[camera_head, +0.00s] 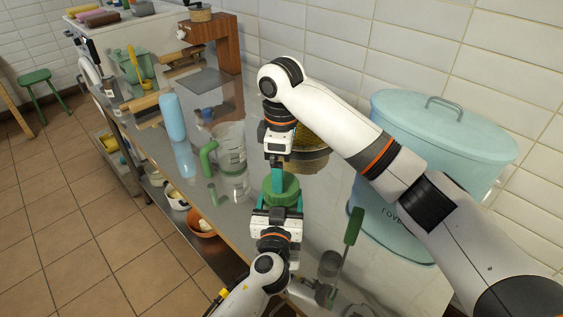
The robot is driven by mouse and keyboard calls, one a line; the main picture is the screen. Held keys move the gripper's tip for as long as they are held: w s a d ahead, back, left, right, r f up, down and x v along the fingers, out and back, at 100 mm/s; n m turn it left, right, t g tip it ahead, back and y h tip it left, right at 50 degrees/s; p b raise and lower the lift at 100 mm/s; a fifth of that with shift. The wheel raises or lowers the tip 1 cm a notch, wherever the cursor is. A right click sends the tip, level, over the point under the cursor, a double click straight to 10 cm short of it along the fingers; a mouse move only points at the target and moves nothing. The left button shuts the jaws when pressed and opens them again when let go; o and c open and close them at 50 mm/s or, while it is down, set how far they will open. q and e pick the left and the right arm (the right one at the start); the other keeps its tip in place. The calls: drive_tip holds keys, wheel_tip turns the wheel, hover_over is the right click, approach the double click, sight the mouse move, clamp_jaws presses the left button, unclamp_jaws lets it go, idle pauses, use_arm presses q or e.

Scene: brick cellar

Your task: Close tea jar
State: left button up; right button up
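A round green container, which looks like the tea jar (290,186), is near the middle of the metal counter. My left gripper (283,204) comes from below, with its teal fingers on either side of the jar, seemingly against its walls. My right gripper (277,184) reaches down from above, with its fingertips at the jar's top. Its fingers overlap in this view, so I cannot tell whether it is open or holds a lid. No separate lid can be made out. The grippers hide part of the jar.
A clear measuring jug with a green handle (230,150) and a blue cylinder (172,117) stand to the left. Behind the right wrist is a round container with yellowish contents (310,143). A large light-blue bin (440,125) and a green-handled tool (353,226) are at right.

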sight(281, 203)
drive_tip(key=n, duration=0.2)
drive_tip(key=r+n, duration=0.1)
drive_tip(key=n, duration=0.1)
drive_tip(key=shift+r+n, duration=0.15)
drive_tip(key=shift+n, duration=0.25)
drive_tip(key=n, duration=0.3)
drive_tip(key=r+n, duration=0.1)
drive_tip(key=n, duration=0.2)
drive_tip(key=shift+a+r, duration=0.1)
drive_tip(key=shift+r, duration=0.05)
drive_tip(key=shift+f, duration=4.05)
